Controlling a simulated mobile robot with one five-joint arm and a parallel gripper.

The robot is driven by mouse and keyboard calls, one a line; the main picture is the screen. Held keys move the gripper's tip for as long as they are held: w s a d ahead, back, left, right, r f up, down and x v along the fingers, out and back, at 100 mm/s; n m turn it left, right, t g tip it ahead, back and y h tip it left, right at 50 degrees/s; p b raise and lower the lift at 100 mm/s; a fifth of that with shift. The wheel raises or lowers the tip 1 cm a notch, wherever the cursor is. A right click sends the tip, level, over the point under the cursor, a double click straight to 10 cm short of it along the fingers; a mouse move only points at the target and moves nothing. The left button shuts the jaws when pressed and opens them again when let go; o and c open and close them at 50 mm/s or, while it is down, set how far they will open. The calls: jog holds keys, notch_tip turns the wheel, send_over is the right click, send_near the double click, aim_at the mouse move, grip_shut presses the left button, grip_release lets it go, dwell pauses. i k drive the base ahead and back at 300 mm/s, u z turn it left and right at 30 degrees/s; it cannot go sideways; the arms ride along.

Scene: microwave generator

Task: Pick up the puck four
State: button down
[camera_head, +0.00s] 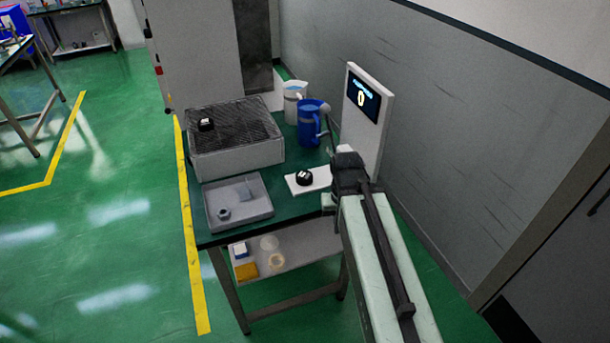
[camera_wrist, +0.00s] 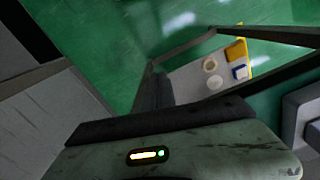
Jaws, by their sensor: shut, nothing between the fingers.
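Two black pucks with white marks on top are in the head view. One puck (camera_head: 206,124) sits on the dark grille of a grey box (camera_head: 237,157). The other puck (camera_head: 304,177) sits on a small white plate (camera_head: 322,176) on the green table. I cannot read a number on either, so I cannot tell which is puck four. My gripper (camera_head: 346,166) is to the right of the white plate, apart from both pucks, shut and empty. Its fingertips are hard to make out. No puck shows in the wrist view.
A grey tray (camera_head: 240,218) with a small ring is at the table's front left. A blue jug (camera_head: 309,126), a white jug (camera_head: 293,100) and a display panel (camera_head: 369,112) stand behind. The lower shelf (camera_head: 296,258) holds small items; it also shows in the wrist view (camera_wrist: 190,88).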

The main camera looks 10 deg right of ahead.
aim_at(304, 177)
jog(key=u, duration=3.9)
jog(key=k, duration=1.15)
jog(key=z, duration=0.5)
